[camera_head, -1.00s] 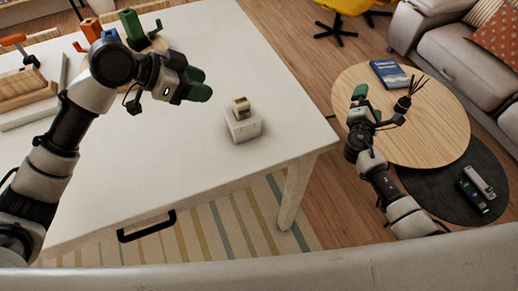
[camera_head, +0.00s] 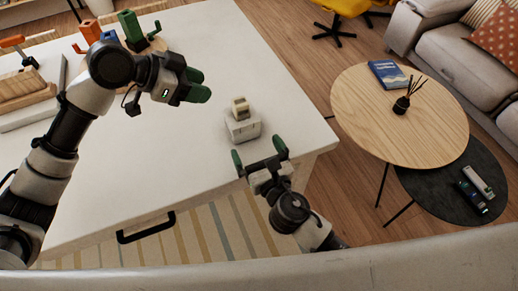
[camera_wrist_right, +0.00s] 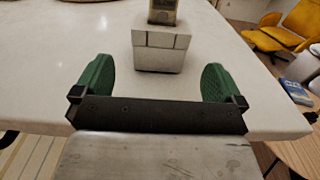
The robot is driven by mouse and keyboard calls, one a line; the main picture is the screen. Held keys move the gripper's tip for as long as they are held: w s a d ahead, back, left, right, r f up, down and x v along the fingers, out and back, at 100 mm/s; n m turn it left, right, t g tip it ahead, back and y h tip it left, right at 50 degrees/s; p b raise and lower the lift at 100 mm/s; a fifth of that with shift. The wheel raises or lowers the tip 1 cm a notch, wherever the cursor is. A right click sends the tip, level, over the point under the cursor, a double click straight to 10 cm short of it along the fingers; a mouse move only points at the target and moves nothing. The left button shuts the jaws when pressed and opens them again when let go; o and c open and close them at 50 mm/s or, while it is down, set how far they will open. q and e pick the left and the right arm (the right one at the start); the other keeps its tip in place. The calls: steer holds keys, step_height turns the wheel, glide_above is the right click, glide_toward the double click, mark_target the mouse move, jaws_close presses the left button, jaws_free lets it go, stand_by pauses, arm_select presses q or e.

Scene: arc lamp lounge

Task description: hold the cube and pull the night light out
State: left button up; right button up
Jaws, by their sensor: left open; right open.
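The white cube (camera_head: 243,128) stands on the white table near its right front corner. The small beige night light (camera_head: 240,106) sits upright on top of the cube; how deep it goes in is hidden. In the right wrist view the cube (camera_wrist_right: 160,50) is straight ahead, beyond the fingertips, and the night light (camera_wrist_right: 163,12) is cut off by the top edge. My right gripper (camera_head: 259,153) is open and empty, just in front of the cube, with its green fingers apart. My left gripper (camera_head: 200,84) is open and empty above the table, to the left of and behind the cube.
A round wooden side table (camera_head: 430,125) with a blue book (camera_head: 389,74) and a reed diffuser (camera_head: 402,104) stands to the right. The table (camera_head: 190,160) is clear around the cube.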

mark_target(242, 119)
steer(key=x, duration=1)
steer(key=shift+w, duration=0.3)
steer(key=shift+c, duration=0.5)
steer(key=c, duration=0.9)
steer(key=shift+c, duration=0.2)
